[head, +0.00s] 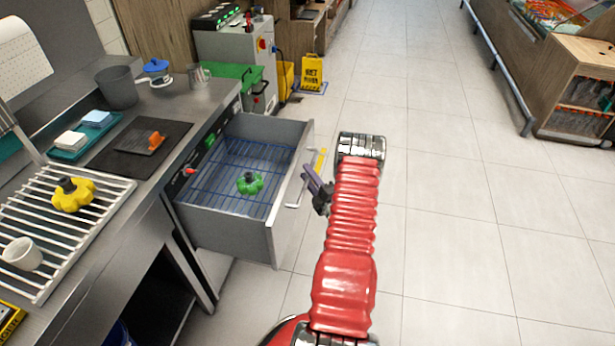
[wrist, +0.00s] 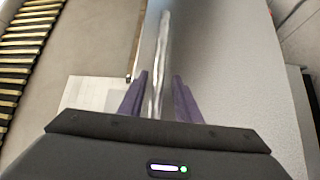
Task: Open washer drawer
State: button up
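The washer drawer (head: 240,237) is pulled out from under the counter in the head view. Its blue rack (head: 215,180) holds a green knobbed piece (head: 250,183). A pale bar handle (head: 293,204) runs along the drawer's outer front. My gripper (head: 308,176) is at this handle, partly hidden by my red arm. In the wrist view the handle bar (wrist: 162,60) passes between the two purple fingers of my gripper (wrist: 161,76). Narrow gaps show on both sides of the bar, so the fingers look open around it.
The counter carries a white drying rack (head: 92,225) with a yellow knobbed piece (head: 75,194) and a white cup (head: 22,254). A dark mat (head: 125,160) lies behind it. A yellow wet-floor sign (head: 312,72) stands farther back. Tiled floor on the right is clear.

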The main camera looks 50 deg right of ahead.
jog(key=shift+s, duration=0.1)
jog(key=v, duration=1.3)
jog(key=shift+s+a+f, duration=0.15)
jog(key=shift+s+a, duration=0.05)
jog(key=shift+s, duration=0.1)
